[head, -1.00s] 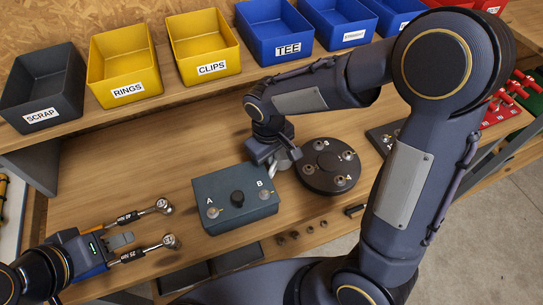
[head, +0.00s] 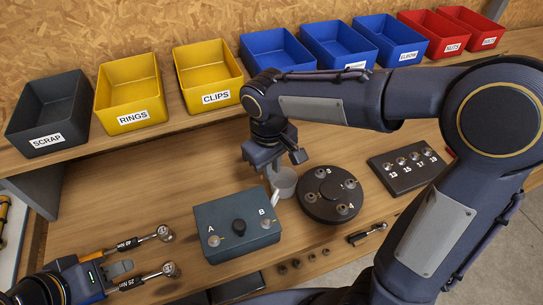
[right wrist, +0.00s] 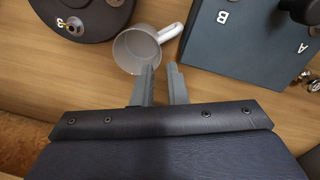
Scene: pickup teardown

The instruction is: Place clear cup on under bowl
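The clear cup (head: 285,183) is a small translucent grey cup with a handle. It is on the wooden bench between a dark box and a round black disc. In the right wrist view the cup (right wrist: 132,50) lies just beyond my fingertips, its handle pointing up and right. My right gripper (head: 284,172) is over the cup in the head view. Its two fingers (right wrist: 161,70) are apart with nothing between them. My left gripper (head: 120,268) is at the lower left by two torque wrenches; its finger gap is unclear. I see no bowl.
The dark box (head: 232,215) with A and B fittings is left of the cup, and the black disc (head: 326,212) is close on its right. A numbered socket block (head: 405,178) lies further right. Labelled bins (head: 125,88) line the rear shelf. Bench is bare behind the box.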

